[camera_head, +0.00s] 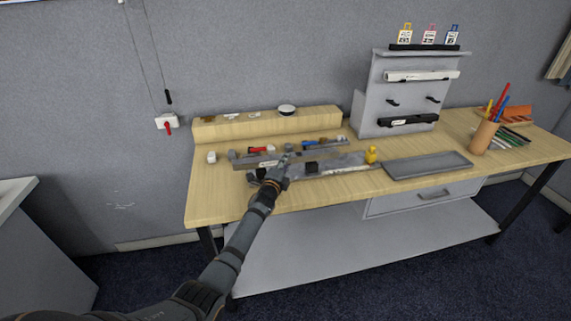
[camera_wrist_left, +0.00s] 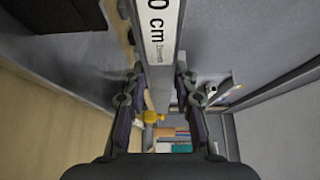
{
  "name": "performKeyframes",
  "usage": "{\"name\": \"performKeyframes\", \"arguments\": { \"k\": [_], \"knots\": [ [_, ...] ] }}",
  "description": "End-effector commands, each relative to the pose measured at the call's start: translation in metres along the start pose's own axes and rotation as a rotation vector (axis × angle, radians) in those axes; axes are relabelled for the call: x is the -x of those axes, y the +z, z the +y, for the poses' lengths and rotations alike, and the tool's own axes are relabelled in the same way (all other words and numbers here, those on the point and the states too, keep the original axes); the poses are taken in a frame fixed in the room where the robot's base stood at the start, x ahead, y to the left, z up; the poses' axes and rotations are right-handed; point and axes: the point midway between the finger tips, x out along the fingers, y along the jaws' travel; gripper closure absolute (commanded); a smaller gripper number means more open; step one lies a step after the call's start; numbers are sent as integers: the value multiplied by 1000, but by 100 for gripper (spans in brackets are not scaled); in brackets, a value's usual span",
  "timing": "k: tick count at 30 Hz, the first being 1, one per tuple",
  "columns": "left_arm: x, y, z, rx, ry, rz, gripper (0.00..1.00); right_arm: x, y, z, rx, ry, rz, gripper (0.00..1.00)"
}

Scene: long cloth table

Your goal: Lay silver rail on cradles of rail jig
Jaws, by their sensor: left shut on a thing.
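The silver rail (camera_wrist_left: 161,72) shows in the left wrist view as a grey bar with a white label reading "0 cm". My left gripper (camera_wrist_left: 160,92) is shut on it, with one finger along each side. In the head view my left gripper (camera_head: 280,172) is low over the table's front left part. A long grey fixture (camera_head: 335,160) with a dark block lies by it, apparently the rail jig. The arm, the gripper and the small size hide how the rail sits relative to the cradles. My right gripper is not in view.
A yellow object (camera_head: 371,155) stands right of the fixture, then an empty grey tray (camera_head: 428,165). A grey rack (camera_head: 375,95) behind holds a white rail (camera_head: 420,75) and a black rail (camera_head: 408,121). A pen cup (camera_head: 484,137) stands at right. Small parts lie behind the gripper.

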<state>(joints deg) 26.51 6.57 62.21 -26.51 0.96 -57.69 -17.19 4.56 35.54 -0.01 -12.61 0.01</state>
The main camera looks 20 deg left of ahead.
Motion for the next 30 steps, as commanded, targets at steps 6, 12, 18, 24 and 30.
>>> {"name": "performKeyframes", "arguments": {
  "k": [6,12,18,24,30],
  "knots": [
    [0,0,-1,1,-2,0,100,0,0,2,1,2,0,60],
    [0,0,-1,1,-2,0,100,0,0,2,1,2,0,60],
    [0,0,0,1,-2,0,100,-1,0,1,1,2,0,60],
    [0,0,4,1,-2,0,100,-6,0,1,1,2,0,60],
    [0,0,8,1,-2,0,100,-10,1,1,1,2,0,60]
  ]
}}
